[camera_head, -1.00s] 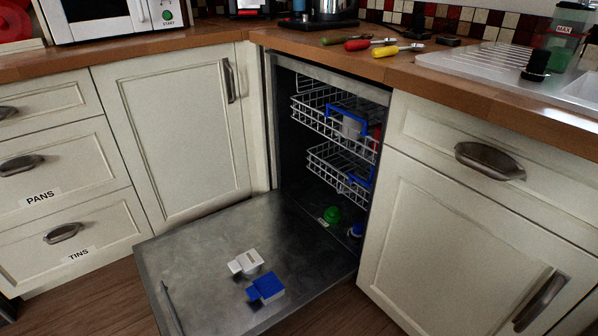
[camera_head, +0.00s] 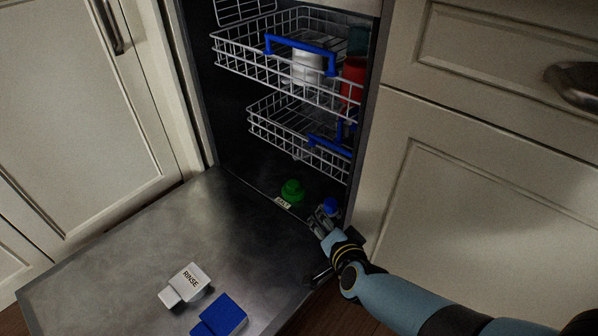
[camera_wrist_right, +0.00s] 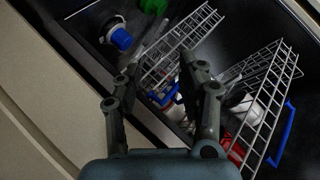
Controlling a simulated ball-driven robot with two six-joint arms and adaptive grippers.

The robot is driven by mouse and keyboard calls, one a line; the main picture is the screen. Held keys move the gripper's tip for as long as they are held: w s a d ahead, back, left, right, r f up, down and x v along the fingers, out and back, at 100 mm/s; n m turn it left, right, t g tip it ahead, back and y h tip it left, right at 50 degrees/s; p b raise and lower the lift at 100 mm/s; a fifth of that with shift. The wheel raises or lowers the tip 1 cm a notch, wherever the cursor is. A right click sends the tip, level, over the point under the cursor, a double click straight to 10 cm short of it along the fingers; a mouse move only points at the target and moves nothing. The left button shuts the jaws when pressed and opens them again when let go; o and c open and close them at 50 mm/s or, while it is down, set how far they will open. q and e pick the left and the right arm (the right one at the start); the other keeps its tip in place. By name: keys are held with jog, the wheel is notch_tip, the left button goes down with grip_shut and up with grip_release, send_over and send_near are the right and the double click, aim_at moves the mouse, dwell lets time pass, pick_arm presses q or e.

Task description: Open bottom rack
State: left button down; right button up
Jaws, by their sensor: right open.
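The bottom rack (camera_head: 290,135) is a white wire basket inside the open dishwasher, with a blue handle (camera_head: 328,145) at its front right. It appears pushed in. The rack also shows in the right wrist view (camera_wrist_right: 184,45). My right gripper (camera_head: 321,219) is low at the opening's right side, below the bottom rack and close to a blue cap. In the right wrist view its two fingers (camera_wrist_right: 162,84) are apart with nothing held; part of the blue handle shows beyond them. My left gripper is out of view.
The upper rack (camera_head: 275,62) holds a light cup and a red item behind its blue handle. The dishwasher door (camera_head: 120,250) lies open, bearing a white RINSE lid (camera_head: 187,284) and a blue lid (camera_head: 220,316). A green cap (camera_head: 292,190) and blue cap (camera_head: 330,205) stand on the dishwasher floor.

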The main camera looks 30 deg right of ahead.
jog(key=w+d+r+m+t+h+b, duration=0.1)
jog(key=w+m+h+b, duration=0.1)
jog(key=w+m, duration=0.15)
jog(key=w+d+r+m+t+h+b, duration=0.1)
jog(key=w+d+r+m+b, duration=0.1)
jog(key=w+m, duration=0.15)
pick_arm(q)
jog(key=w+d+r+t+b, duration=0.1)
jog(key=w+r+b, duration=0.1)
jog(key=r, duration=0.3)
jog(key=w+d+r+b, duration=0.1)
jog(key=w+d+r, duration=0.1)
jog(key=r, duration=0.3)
pick_arm(e)
jog(key=m+g+h, duration=0.3)
jog(key=m+h, duration=0.2)
jog(key=m, duration=0.3)
send_near(334, 149)
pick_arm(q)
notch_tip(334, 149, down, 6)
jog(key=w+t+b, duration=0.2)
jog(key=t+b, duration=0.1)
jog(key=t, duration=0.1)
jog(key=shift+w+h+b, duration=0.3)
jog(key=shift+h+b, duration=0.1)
pick_arm(e)
jog(key=shift+x, duration=4.65)
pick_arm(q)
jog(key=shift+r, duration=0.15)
